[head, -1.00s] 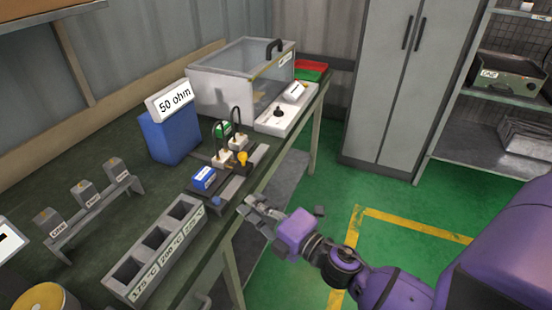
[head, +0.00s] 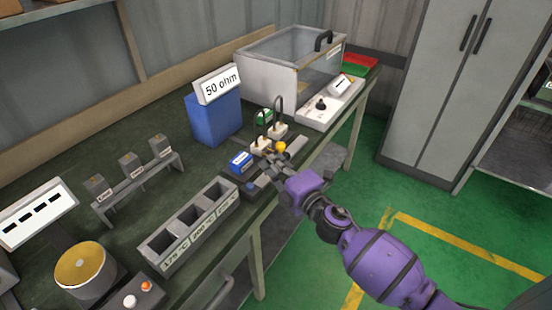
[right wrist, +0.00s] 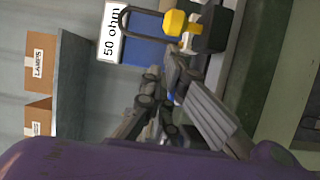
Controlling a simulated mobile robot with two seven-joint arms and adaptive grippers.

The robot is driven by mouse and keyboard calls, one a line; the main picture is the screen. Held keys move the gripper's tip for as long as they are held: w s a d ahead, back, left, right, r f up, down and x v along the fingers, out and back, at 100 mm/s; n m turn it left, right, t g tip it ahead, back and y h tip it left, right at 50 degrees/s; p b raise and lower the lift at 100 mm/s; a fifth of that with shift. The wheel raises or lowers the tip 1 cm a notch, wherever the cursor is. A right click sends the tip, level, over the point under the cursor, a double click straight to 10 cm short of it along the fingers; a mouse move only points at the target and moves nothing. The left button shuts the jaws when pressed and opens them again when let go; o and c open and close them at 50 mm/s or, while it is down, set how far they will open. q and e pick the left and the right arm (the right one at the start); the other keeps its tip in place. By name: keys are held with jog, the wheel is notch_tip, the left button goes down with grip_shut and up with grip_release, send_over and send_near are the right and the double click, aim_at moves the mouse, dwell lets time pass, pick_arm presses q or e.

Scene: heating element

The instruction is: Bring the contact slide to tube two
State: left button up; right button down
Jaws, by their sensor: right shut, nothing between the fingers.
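The contact device lies near the table's right edge in the head view. A yellow knob (head: 280,147), apparently on the contact slide, stands close to two white plugs with black looped leads (head: 262,143). A blue block (head: 241,161) and a green block (head: 264,117) are at the device's two ends. I cannot tell which part is tube two. My right gripper (head: 268,162) is shut and empty, just in front of the knob. In the right wrist view the yellow knob (right wrist: 174,22) is beyond the fingers (right wrist: 172,85). My left gripper is out of view.
A blue box with a "50 ohm" sign (head: 216,118) stands behind the device. A three-bay grey holder (head: 205,208) with temperature labels is nearer, at the left. A clear-lidded case (head: 270,77) is at the back. Green floor lies open right of the table.

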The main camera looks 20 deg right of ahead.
aim_at(280, 152)
jog(key=shift+w+d, duration=0.35)
jog(key=shift+w, duration=0.25)
jog(key=shift+w+d, duration=0.4)
jog(key=shift+d, duration=0.15)
jog(key=shift+s, duration=0.15)
